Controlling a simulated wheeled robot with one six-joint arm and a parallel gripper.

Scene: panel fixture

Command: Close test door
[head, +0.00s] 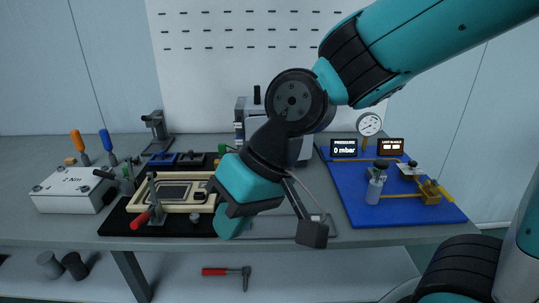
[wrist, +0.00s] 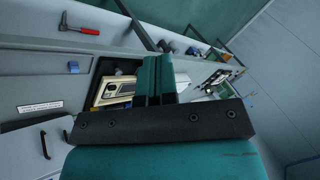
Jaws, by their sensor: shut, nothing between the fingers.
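The grey test box (head: 245,112) stands at the middle back of the bench, mostly hidden behind my arm. A light grey flat panel (head: 275,227), apparently its door folded down open, lies in front of it, partly hidden by my wrist. In the wrist view a labelled grey panel (wrist: 40,90) appears at the left, beside a dark gap and a box top with a black handle (wrist: 44,145). My gripper (head: 229,225) is shut and empty, left of the panel and near the black mat's right edge; its teal fingers (wrist: 154,78) are together in the wrist view. Contact cannot be told.
A black mat (head: 118,222) with a cream fixture (head: 185,207) and red-handled clamp lies left of my gripper. A white box (head: 68,190) stands farther left. A blue board (head: 360,215) with gauge and displays is at right. A red-handled tool (head: 226,271) lies on the lower shelf.

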